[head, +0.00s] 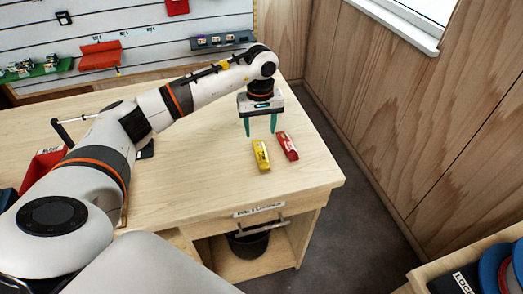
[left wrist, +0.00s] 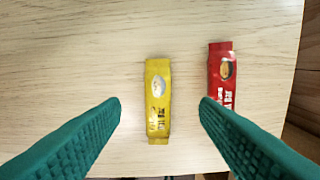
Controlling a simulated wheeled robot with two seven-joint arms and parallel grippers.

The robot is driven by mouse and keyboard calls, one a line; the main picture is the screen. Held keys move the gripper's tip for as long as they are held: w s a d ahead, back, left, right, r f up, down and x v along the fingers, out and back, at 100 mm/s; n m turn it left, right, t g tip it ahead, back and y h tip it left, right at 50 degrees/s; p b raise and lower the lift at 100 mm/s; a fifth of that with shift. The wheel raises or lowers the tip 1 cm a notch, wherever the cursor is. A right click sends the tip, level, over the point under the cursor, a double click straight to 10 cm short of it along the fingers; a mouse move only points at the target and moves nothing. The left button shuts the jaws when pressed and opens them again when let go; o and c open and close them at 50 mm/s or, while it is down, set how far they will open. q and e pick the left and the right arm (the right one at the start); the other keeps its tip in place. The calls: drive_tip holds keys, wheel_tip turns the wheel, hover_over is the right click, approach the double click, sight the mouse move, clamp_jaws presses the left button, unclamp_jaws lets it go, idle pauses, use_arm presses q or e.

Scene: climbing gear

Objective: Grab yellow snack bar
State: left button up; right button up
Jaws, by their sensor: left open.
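The yellow snack bar (head: 261,155) lies flat on the wooden table, just in front of my left gripper in the head view. My left gripper (head: 260,130) points down, open and empty, with its green fingers above the table. In the left wrist view the yellow snack bar (left wrist: 157,102) lies lengthwise between the two open fingertips (left wrist: 160,103), apart from both. A red snack bar (head: 287,146) lies to its right; in the left wrist view the right fingertip overlaps the lower part of the red bar (left wrist: 221,68). My right gripper is not in view.
The table (head: 200,180) is clear around the bars, with its right edge close to the red bar. A red bin (head: 42,165) stands at the left. A pegboard wall (head: 150,38) with shelves is behind.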

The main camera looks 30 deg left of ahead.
sight(260, 147)
use_arm(q)
drive_tip(key=shift+f, duration=0.75)
drive_tip(key=shift+f+p, duration=0.3)
drive_tip(key=shift+p, duration=0.15)
drive_tip(key=f, duration=0.1)
drive_tip(key=f+p, duration=0.1)
drive_tip(key=f, duration=0.1)
drive_tip(key=shift+s+f+p, duration=0.3)
drive_tip(key=shift+p, duration=0.1)
drive_tip(key=shift+w+f, duration=0.1)
drive_tip(key=shift+f, duration=0.45)
drive_tip(key=c, duration=1.1)
use_arm(e)
drive_tip(key=r, duration=0.2)
drive_tip(key=w+r, duration=0.1)
drive_tip(key=shift+d, duration=0.25)
